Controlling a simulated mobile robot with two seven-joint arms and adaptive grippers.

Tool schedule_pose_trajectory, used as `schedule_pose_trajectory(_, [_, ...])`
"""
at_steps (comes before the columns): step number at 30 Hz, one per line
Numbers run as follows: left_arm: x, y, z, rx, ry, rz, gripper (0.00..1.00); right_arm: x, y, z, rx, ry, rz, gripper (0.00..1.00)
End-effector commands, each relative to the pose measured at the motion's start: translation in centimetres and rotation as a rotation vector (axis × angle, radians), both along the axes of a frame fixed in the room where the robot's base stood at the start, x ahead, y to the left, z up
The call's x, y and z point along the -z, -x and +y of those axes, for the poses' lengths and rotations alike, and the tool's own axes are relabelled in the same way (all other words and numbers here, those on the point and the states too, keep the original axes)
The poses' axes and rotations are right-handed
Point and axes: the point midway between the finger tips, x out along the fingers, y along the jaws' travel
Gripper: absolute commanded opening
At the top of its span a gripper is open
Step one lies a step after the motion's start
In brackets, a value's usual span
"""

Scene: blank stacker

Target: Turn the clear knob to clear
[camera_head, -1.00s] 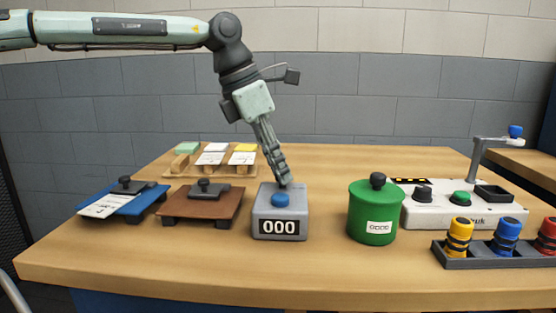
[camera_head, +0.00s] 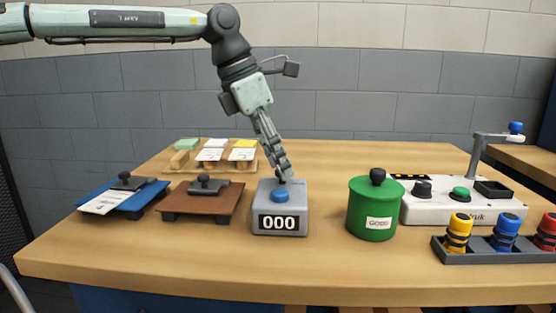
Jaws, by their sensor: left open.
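A grey counter box (camera_head: 262,208) stands on the table in the middle of the head view. Its front display reads 000, and a blue button (camera_head: 280,196) sits on its top. My left gripper (camera_head: 283,176) comes down from above at a slant, with its fingertips at the back of the box's top, behind the blue button. Its fingers are open, though seen nearly edge-on. A small dark part shows at the fingertips. I cannot tell whether it is the clear knob or a finger pad, or whether they touch. My right gripper is out of view.
A green lidded canister (camera_head: 371,213) stands right of the box. A white console (camera_head: 440,213) with knobs and a rack (camera_head: 470,256) of coloured pieces are further right. A brown plate (camera_head: 190,206) and a blue plate (camera_head: 152,190) lie left. A wooden card holder (camera_head: 245,167) stands behind.

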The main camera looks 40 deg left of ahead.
Motion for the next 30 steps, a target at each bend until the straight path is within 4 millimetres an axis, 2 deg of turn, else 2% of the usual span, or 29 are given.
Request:
schedule_pose_trajectory(15, [-9.1, 2.9, 2.3, -0.001, -0.001, -0.005, 0.44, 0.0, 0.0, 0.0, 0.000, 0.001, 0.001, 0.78])
schedule_pose_trajectory(21, [-10.5, 3.4, 2.6, -0.001, 0.000, -0.004, 0.44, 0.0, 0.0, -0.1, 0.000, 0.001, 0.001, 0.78])
schedule_pose_trajectory(30, [-10.7, 3.5, 2.6, 0.001, 0.000, -0.002, 0.44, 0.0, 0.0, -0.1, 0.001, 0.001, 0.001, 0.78])
